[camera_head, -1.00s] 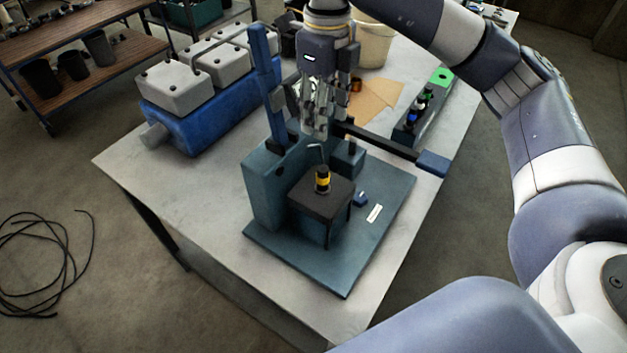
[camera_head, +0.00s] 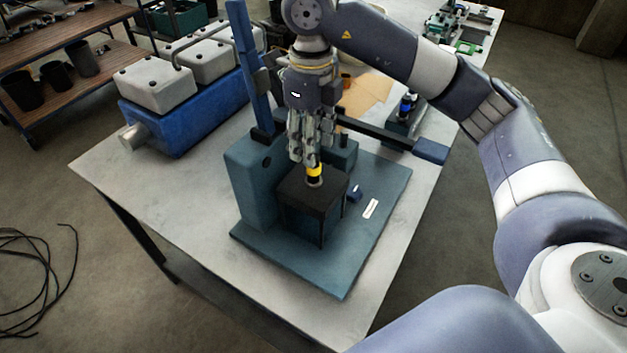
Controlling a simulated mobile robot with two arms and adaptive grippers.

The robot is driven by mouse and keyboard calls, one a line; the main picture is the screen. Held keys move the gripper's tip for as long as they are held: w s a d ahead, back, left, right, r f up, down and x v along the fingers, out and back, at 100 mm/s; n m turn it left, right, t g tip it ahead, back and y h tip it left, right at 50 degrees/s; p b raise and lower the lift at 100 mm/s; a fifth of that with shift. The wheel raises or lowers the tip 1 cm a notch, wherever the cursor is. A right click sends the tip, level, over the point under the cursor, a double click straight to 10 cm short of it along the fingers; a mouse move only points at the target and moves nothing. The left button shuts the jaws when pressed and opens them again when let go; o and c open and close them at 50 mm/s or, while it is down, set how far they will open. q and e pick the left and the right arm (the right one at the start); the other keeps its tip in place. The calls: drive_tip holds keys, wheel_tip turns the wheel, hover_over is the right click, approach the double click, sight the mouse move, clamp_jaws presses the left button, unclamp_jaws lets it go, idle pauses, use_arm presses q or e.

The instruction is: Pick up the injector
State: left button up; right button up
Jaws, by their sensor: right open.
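The injector (camera_head: 314,173), with a yellow band and a dark base, stands upright on the black block (camera_head: 312,190) of the teal test stand (camera_head: 251,192). Its top is hidden by my right gripper. My right gripper (camera_head: 312,160) points straight down over the injector, with its fingertips around or just in front of its upper part. It is open; I cannot tell whether the fingers touch the injector. My left gripper is not in view.
A blue engine block (camera_head: 185,115) with grey covers sits to the left. The table's front left (camera_head: 180,205) is clear.

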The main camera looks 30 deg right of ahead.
sight(314, 180)
drive_tip(key=shift+f, duration=0.9)
drive_tip(key=shift+s+f+p, duration=0.15)
drive_tip(key=shift+f+p, duration=0.25)
drive_tip(key=shift+p, duration=0.1)
wheel_tip(314, 180, down, 3)
drive_tip(key=shift+s+f+p, duration=0.15)
drive_tip(key=shift+p, duration=0.7)
drive_tip(key=shift+f, duration=0.55)
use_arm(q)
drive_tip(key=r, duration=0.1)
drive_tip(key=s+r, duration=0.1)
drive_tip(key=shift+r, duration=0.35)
use_arm(e)
clamp_jaws()
